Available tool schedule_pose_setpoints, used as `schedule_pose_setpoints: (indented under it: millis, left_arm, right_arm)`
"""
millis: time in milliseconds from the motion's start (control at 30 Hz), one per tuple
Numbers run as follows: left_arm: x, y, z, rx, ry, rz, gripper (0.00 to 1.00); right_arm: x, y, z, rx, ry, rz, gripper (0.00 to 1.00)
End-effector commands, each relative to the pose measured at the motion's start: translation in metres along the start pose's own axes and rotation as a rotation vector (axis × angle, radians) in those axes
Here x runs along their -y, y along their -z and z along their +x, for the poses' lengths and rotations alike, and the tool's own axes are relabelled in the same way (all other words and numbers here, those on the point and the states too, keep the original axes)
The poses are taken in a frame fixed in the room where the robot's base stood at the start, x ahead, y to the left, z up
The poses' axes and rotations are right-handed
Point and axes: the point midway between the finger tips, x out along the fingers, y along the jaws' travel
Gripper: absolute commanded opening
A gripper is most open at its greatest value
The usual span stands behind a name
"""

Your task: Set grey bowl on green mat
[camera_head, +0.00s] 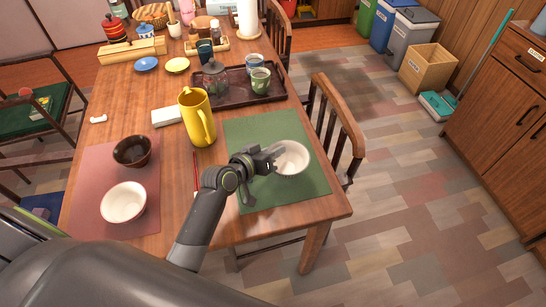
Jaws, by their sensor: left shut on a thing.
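The pale grey bowl (293,159) is upright over the right part of the green mat (248,128). I cannot tell whether its base touches the mat. My left gripper (274,157) reaches in from the left and is shut on the bowl's left rim. The gripper hides that side of the bowl and part of the mat. My right gripper is not in view.
A pink mat (88,183) at left holds a dark bowl (132,151) and a cream bowl (124,202). A yellow pitcher (197,117) stands behind the green mat's left corner. A dark tray (238,92) with a teapot and cups lies behind. A chair (338,115) stands at right.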

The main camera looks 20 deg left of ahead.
Motion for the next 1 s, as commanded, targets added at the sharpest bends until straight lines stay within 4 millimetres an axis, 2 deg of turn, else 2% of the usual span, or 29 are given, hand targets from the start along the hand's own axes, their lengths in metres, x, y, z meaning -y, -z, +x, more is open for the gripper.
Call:
schedule_pose_setpoints:
  millis: [33, 133, 500, 533, 700, 1000]
  left_arm:
    - [0.005, -0.009, 0.004, 0.003, 0.001, -0.003, 0.00]
    - [0.011, -0.019, 0.008, 0.002, 0.001, -0.003, 0.00]
    - [0.012, -0.022, 0.009, -0.001, -0.001, -0.001, 0.00]
    - [0.013, -0.023, 0.009, 0.000, 0.000, -0.001, 0.21]
    - [0.012, -0.022, 0.009, 0.001, 0.000, -0.001, 0.42]
    - [0.011, -0.021, 0.008, 0.001, 0.000, 0.000, 0.42]
  right_arm:
    - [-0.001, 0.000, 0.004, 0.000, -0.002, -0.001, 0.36]
    - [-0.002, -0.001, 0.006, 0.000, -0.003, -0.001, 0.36]
    - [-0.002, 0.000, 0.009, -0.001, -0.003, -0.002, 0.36]
    - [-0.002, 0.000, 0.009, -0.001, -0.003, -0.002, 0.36]
    - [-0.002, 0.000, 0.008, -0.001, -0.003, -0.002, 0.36]
    - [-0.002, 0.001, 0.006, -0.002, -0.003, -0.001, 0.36]
